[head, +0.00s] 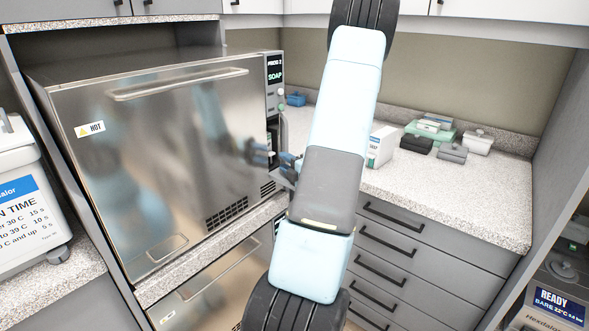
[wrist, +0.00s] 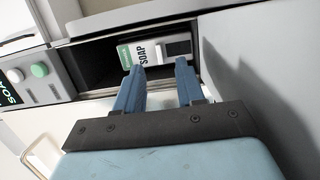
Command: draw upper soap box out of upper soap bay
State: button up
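The upper soap box (wrist: 152,52) is white with a green end and the word SOAP. It lies inside the upper soap bay (wrist: 98,67), a dark recess beside the control panel, in the wrist view. My gripper (wrist: 161,76) is open, its two blue fingers pointing at the bay. The fingertips overlap the box's lower edge in the picture; I cannot tell whether they touch it. In the head view my gripper (head: 268,153) is in front of the machine's right-hand strip, below the panel reading SOAP (head: 275,72). The box is not clearly visible there.
The large steel autoclave door (head: 165,150), marked HOT, is shut left of my gripper. On the counter (head: 440,185) at right stand a white carton (head: 381,147) and several small boxes. A drawer stack (head: 400,245) lies below. A green button (wrist: 39,70) is beside the bay.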

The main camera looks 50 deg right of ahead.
jog(key=w, duration=0.4)
jog(key=w+d, duration=0.1)
jog(key=w, duration=0.1)
jog(key=shift+w, duration=0.2)
jog(key=shift+c, duration=0.4)
grip_shut()
jog(key=shift+s, duration=0.2)
jog(key=shift+s+d, duration=0.2)
jog(key=shift+s, duration=2.5)
jog(key=shift+s+d, duration=0.2)
jog(key=shift+s, duration=2.45)
jog(key=shift+s+d, duration=0.2)
jog(key=shift+s, duration=2.5)
jog(key=shift+o, duration=0.4)
grip_release()
